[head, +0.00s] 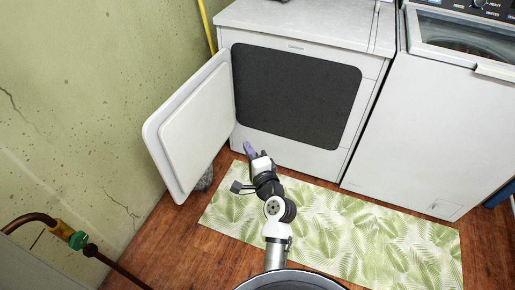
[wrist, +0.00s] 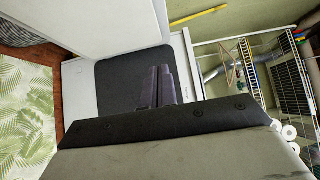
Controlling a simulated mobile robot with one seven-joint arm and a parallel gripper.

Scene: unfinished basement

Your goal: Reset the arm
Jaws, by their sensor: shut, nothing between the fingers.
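My gripper (head: 248,148) is in front of the lower left of a white dryer (head: 300,155) in the head view, above the floor near the rug's edge. In the wrist view my gripper's two dark fingers (wrist: 160,70) lie close together, shut and empty. They point towards the dryer's dark opening (wrist: 125,82). The same dark opening (head: 295,95) shows in the head view. My arm is bent and reaches forward from the bottom of the head view.
The dryer door (head: 185,130) stands open to the left of my gripper. A washer (head: 440,120) stands right of the dryer. A leaf-patterned rug (head: 350,235) lies in front. A pipe with a green valve (head: 77,240) is at lower left. A drying rack (wrist: 245,65) shows in the wrist view.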

